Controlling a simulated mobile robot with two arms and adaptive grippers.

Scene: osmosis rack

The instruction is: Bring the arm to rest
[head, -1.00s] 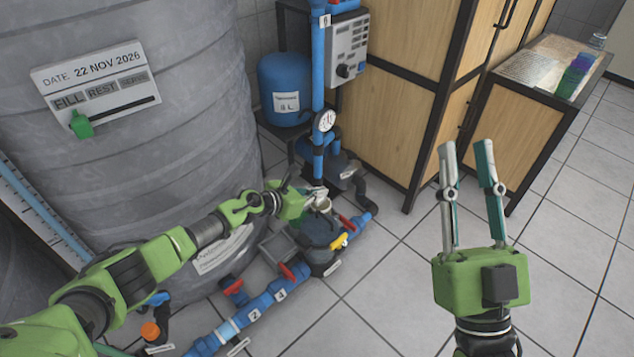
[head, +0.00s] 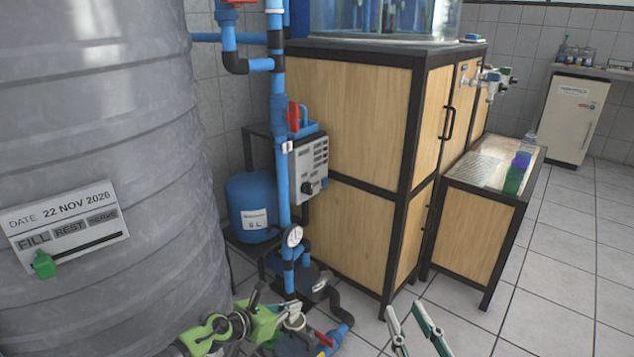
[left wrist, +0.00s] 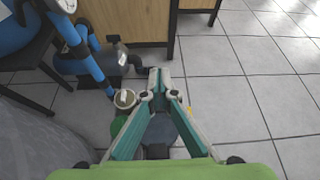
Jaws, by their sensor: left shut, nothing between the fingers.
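My left arm comes in from the lower left in the head view. My left gripper (head: 294,306) is shut with nothing between its fingers. It is low among the blue pipework, close to a white round fitting (head: 295,322). In the left wrist view the fingertips (left wrist: 165,73) meet in front of the floor tiles, and a round pale fitting (left wrist: 125,98) is just left of the fingers. My right gripper (head: 405,309) is at the bottom of the head view. Its fingers are apart and empty, and its body is cut off by the frame.
A large grey tank (head: 100,120) fills the left. A blue vertical pipe (head: 282,185) with a gauge (head: 292,236) and a blue pressure vessel (head: 253,205) stand behind the left gripper. A wooden cabinet (head: 345,120) is behind. Clear tiled floor (head: 560,290) lies to the right.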

